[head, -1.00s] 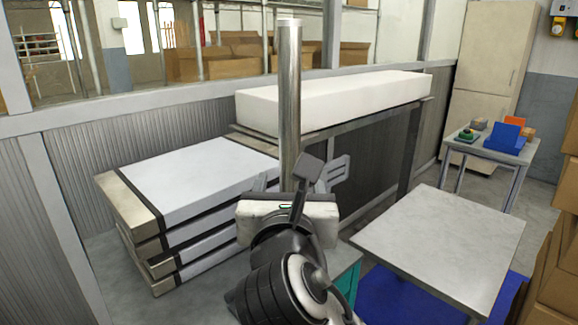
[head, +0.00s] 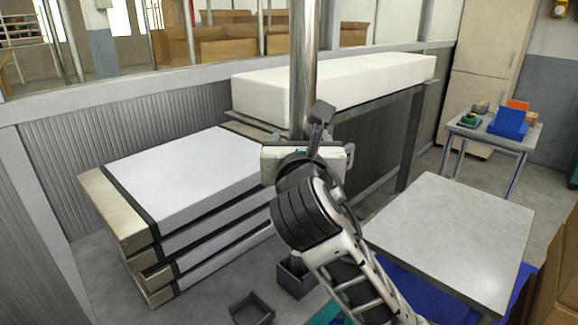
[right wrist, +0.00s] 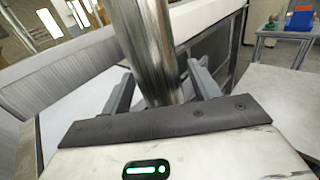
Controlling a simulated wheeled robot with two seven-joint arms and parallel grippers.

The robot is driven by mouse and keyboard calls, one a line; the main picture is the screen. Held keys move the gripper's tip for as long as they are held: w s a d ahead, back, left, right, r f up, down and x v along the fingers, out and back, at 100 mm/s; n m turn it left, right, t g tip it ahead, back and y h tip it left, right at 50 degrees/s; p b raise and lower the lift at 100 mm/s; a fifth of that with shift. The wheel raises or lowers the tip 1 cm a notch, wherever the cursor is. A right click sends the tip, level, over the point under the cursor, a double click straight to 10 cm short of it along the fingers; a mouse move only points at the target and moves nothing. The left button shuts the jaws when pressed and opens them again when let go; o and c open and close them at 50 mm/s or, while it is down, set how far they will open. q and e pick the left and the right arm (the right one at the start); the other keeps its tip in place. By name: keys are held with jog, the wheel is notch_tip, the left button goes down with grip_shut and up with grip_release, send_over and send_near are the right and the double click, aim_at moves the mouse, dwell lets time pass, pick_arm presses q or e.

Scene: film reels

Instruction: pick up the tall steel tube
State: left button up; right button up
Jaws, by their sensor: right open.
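The tall steel tube (head: 304,60) stands upright, shiny and grey. Its top is beyond the upper edge of the head view, and my right arm hides part of its middle. Its lower end (head: 297,258) meets a dark square holder (head: 296,280) on the floor. My right gripper (head: 320,128) is at the tube at mid-height. In the right wrist view the tube (right wrist: 147,50) passes between the two spread fingers of the right gripper (right wrist: 163,88), which is open. Whether a finger touches it I cannot tell. My left gripper is not in view.
A stack of white-topped slabs (head: 190,180) stands left of the tube. A long white block (head: 370,80) lies on a rack behind. A grey table (head: 455,235) is at right. A small dark tray (head: 252,308) is on the floor near the holder.

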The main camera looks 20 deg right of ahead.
jog(key=shift+w+d, duration=0.3)
jog(key=shift+w, duration=0.15)
jog(key=shift+s, duration=0.15)
grip_shut()
jog(key=shift+r, duration=0.1)
